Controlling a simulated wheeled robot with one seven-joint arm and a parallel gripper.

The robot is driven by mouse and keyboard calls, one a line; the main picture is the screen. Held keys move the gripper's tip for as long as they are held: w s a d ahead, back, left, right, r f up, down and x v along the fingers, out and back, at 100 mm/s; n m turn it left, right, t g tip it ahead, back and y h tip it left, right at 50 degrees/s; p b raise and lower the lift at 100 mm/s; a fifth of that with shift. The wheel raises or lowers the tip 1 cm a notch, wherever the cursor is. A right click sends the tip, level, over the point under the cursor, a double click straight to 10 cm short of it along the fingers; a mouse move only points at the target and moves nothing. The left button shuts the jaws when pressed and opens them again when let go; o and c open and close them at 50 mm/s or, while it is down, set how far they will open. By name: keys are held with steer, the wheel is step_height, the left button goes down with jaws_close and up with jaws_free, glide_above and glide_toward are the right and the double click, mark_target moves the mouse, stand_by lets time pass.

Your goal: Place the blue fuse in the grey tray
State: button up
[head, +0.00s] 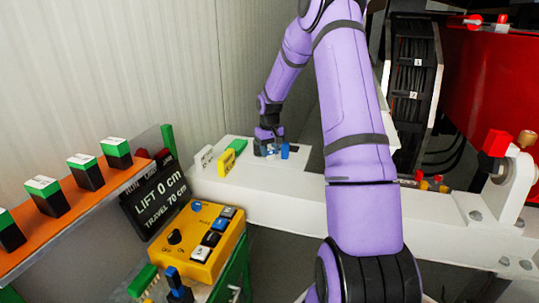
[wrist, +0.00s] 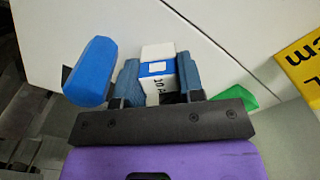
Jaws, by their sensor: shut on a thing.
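My gripper (head: 268,150) is at the far end of the arm, low over the pale top of the white beam. In the wrist view its two blue-grey fingers (wrist: 157,85) are shut on a white block with a blue band and dark lettering, which I take for the blue fuse (wrist: 158,54). The fuse's lower part is hidden by the fingers and the dark gripper plate. In the head view the fuse is too small to make out clearly. I cannot pick out a grey tray with certainty in either view.
A plain blue upright piece (head: 284,151) stands close beside my gripper; it is rounded in the wrist view (wrist: 90,72). A yellow label block (head: 233,158) is on the left. A yellow control box (head: 200,240) and an orange shelf (head: 75,222) with green-topped blocks are nearer.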

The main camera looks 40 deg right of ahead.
mark_target(270, 149)
steer(key=shift+r, duration=0.9)
step_height(270, 149, up, 2)
steer(key=shift+s, duration=0.15)
steer(key=s+a, duration=0.1)
steer(key=s, duration=0.3)
steer(key=s+a, duration=0.2)
steer(key=s, duration=0.3)
steer(key=s+a+r, duration=0.1)
steer(key=s+a, duration=0.1)
steer(key=s, duration=0.2)
steer(key=shift+s, duration=0.15)
steer(key=shift+s+a+r, duration=0.1)
steer(key=shift+s+a, duration=0.15)
steer(key=shift+s, duration=0.5)
steer(key=shift+s, duration=0.1)
